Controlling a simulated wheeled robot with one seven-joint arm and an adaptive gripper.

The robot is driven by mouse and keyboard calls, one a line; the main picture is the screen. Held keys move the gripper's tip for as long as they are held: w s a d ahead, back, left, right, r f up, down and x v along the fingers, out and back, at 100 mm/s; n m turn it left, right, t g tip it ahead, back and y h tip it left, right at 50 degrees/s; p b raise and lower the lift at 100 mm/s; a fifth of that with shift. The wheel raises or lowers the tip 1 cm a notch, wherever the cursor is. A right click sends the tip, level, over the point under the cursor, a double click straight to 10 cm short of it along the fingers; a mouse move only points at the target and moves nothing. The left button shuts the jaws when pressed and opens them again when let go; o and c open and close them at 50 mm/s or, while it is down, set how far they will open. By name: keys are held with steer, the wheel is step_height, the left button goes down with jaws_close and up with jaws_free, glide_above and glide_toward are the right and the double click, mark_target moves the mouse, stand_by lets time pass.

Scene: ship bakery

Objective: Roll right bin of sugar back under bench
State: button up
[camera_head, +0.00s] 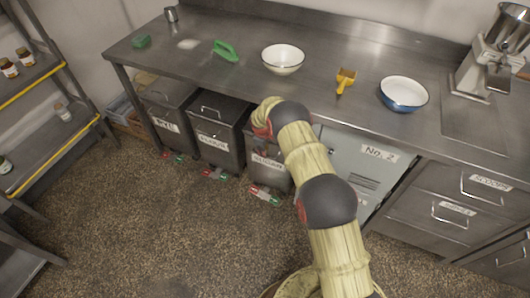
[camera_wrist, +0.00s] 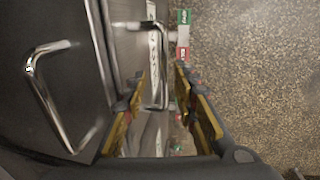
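Three dark grey metal bins stand in a row under the bench. The right bin (camera_head: 268,160) is partly hidden by my arm; its label reads only in part. The middle bin (camera_head: 222,140) has a lid handle on top and a white front label too small to read for sure. In the wrist view my gripper (camera_wrist: 162,115) is open, its yellow-padded fingers apart. A bent metal handle (camera_wrist: 165,65) on a bin front lies between or just beyond them; contact cannot be told. In the head view my arm hides the gripper.
The left bin (camera_head: 168,110) stands beside the middle one. Red-and-green pedals (camera_head: 265,194) show at the bins' feet. The steel bench (camera_head: 225,25) overhangs them. A grey cabinet (camera_head: 365,160) is at the right. A shelf rack (camera_head: 50,140) stands left; the speckled floor between is clear.

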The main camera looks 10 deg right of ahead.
step_height(320, 180, up, 10)
steer(key=s+a, duration=0.1)
steer(key=shift+s, duration=0.3)
stand_by(0.3)
stand_by(0.5)
steer(key=s+m+g, duration=0.2)
steer(key=s+m, duration=0.2)
steer(key=s, duration=0.6)
steer(key=s+r+m+t+y, duration=0.1)
steer(key=s+r+m+t, duration=0.4)
steer(key=s+r, duration=3.3)
steer(key=shift+s+r+m+t, duration=0.35)
steer(key=shift+r+m, duration=0.45)
steer(key=shift+r, duration=1.5)
